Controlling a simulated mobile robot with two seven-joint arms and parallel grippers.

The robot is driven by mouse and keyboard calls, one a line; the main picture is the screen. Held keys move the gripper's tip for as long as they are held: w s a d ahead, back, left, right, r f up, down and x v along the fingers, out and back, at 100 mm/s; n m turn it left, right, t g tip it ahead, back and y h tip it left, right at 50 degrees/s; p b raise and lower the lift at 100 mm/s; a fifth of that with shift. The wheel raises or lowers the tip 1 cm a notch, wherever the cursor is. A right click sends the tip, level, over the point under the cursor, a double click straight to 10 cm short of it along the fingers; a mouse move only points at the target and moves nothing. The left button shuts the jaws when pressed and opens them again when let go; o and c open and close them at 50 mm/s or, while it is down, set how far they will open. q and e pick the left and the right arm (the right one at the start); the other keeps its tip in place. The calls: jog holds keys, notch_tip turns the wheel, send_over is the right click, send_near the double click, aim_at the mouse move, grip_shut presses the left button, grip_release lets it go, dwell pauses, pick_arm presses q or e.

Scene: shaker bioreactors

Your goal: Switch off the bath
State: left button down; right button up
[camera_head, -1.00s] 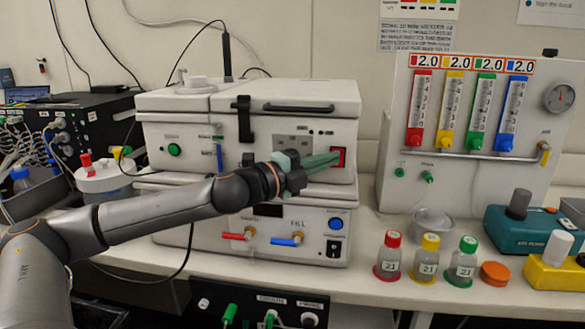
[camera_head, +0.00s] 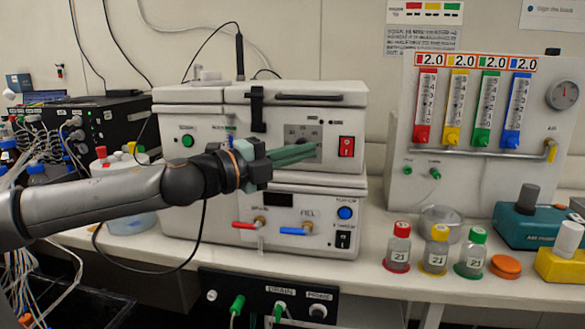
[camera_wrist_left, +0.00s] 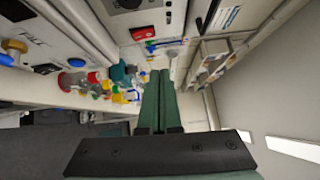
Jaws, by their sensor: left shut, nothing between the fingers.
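The white bath unit (camera_head: 305,113) stands on the bench, with a lidded box stacked on a lower box. A red rocker switch (camera_head: 346,146) sits at the right of the upper front panel, unobstructed. A red patch that looks like this switch shows in the left wrist view (camera_wrist_left: 143,32). My left gripper (camera_head: 317,148) is shut and empty, its green fingers in front of the panel, left of the switch and apart from it in the picture. The fingers also show in the left wrist view (camera_wrist_left: 160,75). Whether the switch is on or off is unclear. My right gripper is not visible.
The lower box has a blue button (camera_head: 345,212), a black switch (camera_head: 342,240), and red (camera_head: 247,225) and blue (camera_head: 293,231) tap handles. Capped bottles (camera_head: 398,248) stand at the right front. A flowmeter panel (camera_head: 470,182) stands at the right.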

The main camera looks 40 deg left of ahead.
pick_arm(q)
jog(key=shift+b+v, duration=0.3)
jog(key=shift+v, duration=0.7)
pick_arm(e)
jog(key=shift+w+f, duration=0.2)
pick_arm(q)
jog(key=shift+w, duration=0.1)
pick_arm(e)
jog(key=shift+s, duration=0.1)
